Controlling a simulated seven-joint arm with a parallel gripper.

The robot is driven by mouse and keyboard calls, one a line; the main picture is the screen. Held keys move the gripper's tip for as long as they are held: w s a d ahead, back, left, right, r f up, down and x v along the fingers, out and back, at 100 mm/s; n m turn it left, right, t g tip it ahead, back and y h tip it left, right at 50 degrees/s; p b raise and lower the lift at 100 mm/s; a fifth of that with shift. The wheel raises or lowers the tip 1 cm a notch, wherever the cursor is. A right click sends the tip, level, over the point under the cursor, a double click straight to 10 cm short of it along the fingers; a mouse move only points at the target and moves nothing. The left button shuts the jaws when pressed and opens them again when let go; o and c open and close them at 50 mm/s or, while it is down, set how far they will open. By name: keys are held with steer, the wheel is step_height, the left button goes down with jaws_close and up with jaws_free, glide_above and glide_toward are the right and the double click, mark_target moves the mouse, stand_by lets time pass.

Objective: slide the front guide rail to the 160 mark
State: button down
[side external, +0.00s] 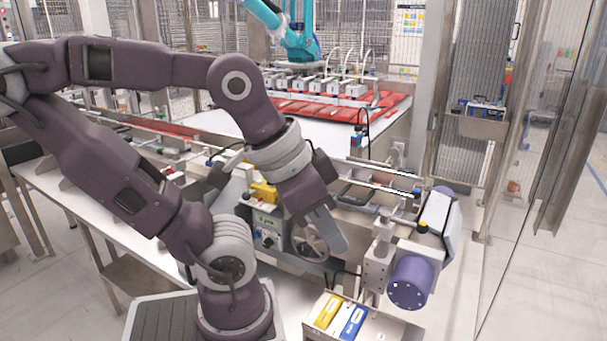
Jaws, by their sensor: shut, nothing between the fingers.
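My gripper (338,243) is shut and empty. It points down and to the right in front of the conveyor's near side, close to a grey handwheel (308,243). I cannot tell whether it touches the wheel. A slim silver rail (378,186) runs along the near side of the conveyor, to the upper right of the gripper; it looks like the front guide rail. My arm hides part of the conveyor's near side to the left. No scale or 160 mark can be read in this view.
A control box (268,228) with a yellow part on top stands left of the gripper. A purple motor (411,282) sticks out at lower right. A tray (385,327) with yellow and blue blocks is below. Red packs (335,108) lie at the back under a teal robot (299,43).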

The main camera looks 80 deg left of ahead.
steer(key=c, duration=2.1)
jaws_free()
steer(key=o, duration=0.6)
steer(key=w+n, duration=0.1)
steer(key=w+a+n, duration=0.1)
steer(key=w+a+r+n, duration=0.1)
steer(key=shift+w, duration=0.3)
steer(key=n+g+y, duration=0.1)
steer(key=n+g, duration=0.3)
steer(key=n, duration=1.9)
glide_toward(349, 201)
steer(key=shift+n, duration=0.4)
steer(key=f, duration=0.2)
steer(key=w+f, duration=0.1)
steer(key=f, duration=0.4)
steer(key=shift+w+a, duration=0.2)
steer(key=shift+a, duration=0.15)
steer(key=shift+f, duration=0.3)
steer(key=shift+c, duration=0.3)
